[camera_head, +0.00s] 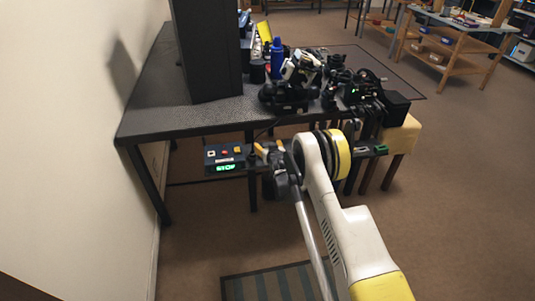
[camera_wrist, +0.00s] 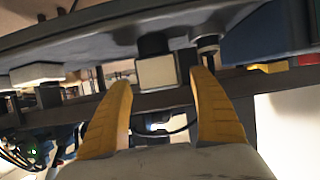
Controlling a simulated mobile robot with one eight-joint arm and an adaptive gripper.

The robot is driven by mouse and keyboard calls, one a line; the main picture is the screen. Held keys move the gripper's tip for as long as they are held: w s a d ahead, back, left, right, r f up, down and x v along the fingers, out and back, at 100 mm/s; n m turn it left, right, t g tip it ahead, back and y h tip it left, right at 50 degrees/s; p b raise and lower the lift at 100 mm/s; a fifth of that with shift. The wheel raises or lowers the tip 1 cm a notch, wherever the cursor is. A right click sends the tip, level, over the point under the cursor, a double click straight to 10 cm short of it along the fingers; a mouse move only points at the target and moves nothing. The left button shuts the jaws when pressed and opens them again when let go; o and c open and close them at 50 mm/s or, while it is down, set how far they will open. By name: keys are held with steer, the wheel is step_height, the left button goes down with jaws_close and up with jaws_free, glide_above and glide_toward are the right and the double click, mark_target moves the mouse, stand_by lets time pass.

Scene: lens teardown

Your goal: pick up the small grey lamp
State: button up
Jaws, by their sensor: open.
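I cannot single out the small grey lamp with certainty. In the wrist view a small light grey block (camera_wrist: 157,73) with a dark upper part shows beyond and between my fingertips; it may be the lamp. A second pale block (camera_wrist: 38,74) shows at the left of that view. My gripper (camera_wrist: 162,80) has its two yellow fingers spread, with nothing held between them. In the head view my gripper (camera_head: 269,149) is at the table's front edge, just right of the control box; my arm hides part of what lies beyond it.
A control box (camera_head: 224,158) with a green display and buttons is at the table's front. The table (camera_head: 165,118) carries a tall dark box (camera_head: 207,50), a blue bottle (camera_head: 277,58) and black devices (camera_head: 290,95). A yellow-topped stool (camera_head: 402,136) stands right.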

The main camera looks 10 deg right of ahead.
steer(key=shift+w, duration=0.15)
steer(key=c, duration=1.4)
steer(key=shift+r, duration=0.1)
steer(key=shift+c, duration=0.2)
